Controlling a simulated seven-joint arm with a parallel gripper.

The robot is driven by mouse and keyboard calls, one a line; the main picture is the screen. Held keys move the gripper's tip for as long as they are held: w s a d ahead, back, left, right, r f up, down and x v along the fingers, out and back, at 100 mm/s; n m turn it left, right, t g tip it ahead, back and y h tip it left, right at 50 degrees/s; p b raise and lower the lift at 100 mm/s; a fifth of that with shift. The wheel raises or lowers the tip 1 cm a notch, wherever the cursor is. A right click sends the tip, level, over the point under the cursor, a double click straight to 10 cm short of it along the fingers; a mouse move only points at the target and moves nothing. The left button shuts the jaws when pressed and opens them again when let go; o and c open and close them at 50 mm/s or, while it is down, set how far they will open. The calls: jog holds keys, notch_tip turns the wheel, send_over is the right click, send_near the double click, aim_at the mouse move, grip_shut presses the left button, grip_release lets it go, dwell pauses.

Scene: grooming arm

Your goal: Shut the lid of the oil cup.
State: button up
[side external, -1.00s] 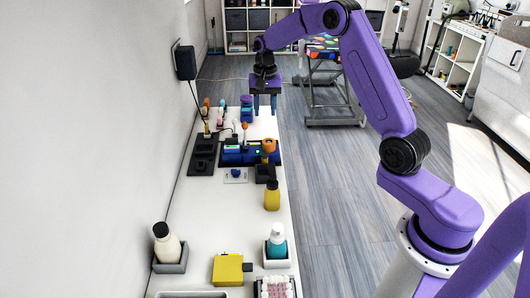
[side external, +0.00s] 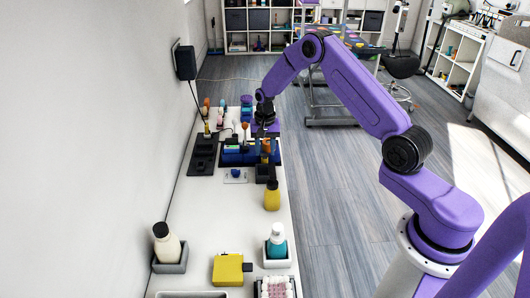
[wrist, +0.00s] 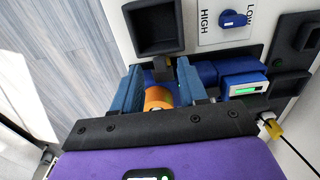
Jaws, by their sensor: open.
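I cannot tell for sure which thing is the oil cup.
A black open-topped square holder (wrist: 155,27) stands beside a HIGH/LOW dial (wrist: 233,18). A module with a green-lit display (wrist: 243,86) is right of the fingers. A yellow bottle (side external: 272,195) stands nearer the camera. Bare white table lies between it and the yellow box (side external: 228,270).

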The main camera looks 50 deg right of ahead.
jog(key=shift+f, duration=0.9)
